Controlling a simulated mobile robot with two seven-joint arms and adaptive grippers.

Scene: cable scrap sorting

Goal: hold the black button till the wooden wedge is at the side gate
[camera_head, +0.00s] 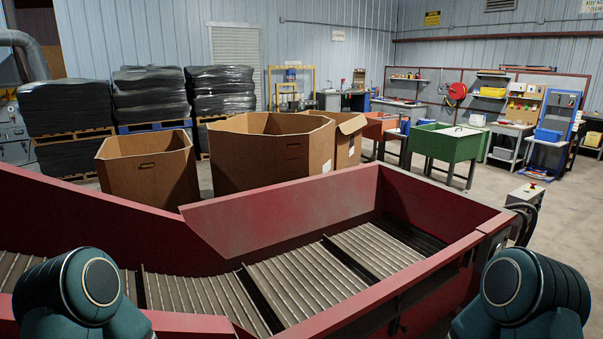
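A red-walled conveyor (300,208) with a ribbed metal belt (300,280) crosses in front of me. A small grey control box (524,197) stands beyond its right end, with a small red and yellow control (533,185) on top. A black button on the box is too small to make out for sure. I see no wooden wedge on the visible belt. I cannot tell which part of the red wall is the side gate. Only upper parts of my two arms show, at the bottom left and bottom right. Neither gripper is in view.
Large cardboard boxes (270,155) stand behind the conveyor's far wall. Black-wrapped pallet stacks (150,95) are at the back left. A green bin on legs (447,145) and workbenches stand at the back right. The floor (560,225) around the control box looks clear.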

